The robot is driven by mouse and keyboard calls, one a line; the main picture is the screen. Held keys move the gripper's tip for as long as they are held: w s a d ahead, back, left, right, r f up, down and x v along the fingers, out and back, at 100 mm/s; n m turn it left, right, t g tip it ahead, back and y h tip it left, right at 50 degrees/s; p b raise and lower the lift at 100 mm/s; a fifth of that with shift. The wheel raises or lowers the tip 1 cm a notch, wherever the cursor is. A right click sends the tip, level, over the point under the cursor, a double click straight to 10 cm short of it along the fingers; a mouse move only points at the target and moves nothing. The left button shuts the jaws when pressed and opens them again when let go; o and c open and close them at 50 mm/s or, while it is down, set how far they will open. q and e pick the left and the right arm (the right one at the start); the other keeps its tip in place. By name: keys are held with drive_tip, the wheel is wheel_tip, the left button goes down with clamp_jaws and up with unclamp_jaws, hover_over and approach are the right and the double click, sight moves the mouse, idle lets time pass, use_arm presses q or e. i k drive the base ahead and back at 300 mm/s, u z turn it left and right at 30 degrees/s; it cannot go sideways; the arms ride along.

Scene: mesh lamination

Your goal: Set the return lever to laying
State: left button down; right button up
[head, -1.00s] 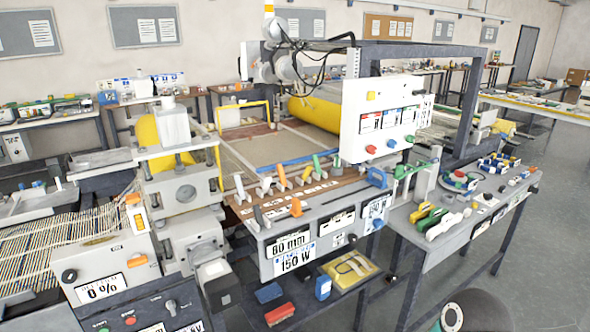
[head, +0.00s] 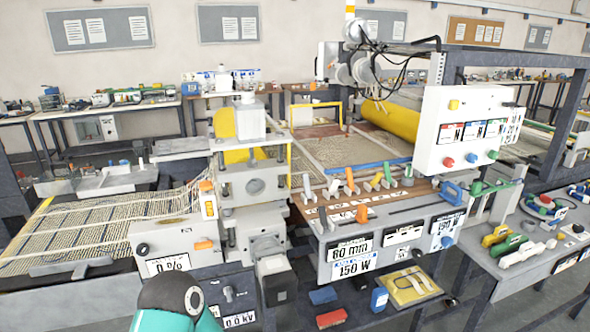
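I cannot tell which handle is the return lever, as the small labels are unreadable. In the head view, a row of levers with grey, orange and green handles (head: 358,184) stands along the front of the laminating bed. A separate orange handle (head: 362,213) lies just below them on the front panel. On the left control box, an upright orange handle (head: 207,187) stands at the top right corner and a flat orange knob (head: 204,244) sits on the face. Neither gripper is in view; only a dark and teal link of my arm shows at the bottom.
A mesh web (head: 95,235) lies at left. A roller press (head: 250,180) stands between web and bed. A hanging button panel (head: 468,132) overhangs the bed's right side.

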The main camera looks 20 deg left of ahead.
sight(305, 178)
drive_tip(key=z, duration=0.1)
drive_tip(key=i, duration=0.9)
drive_tip(key=u, duration=0.2)
drive_tip(key=k, duration=0.8)
drive_tip(key=z, duration=0.15)
drive_tip(key=i, duration=0.75)
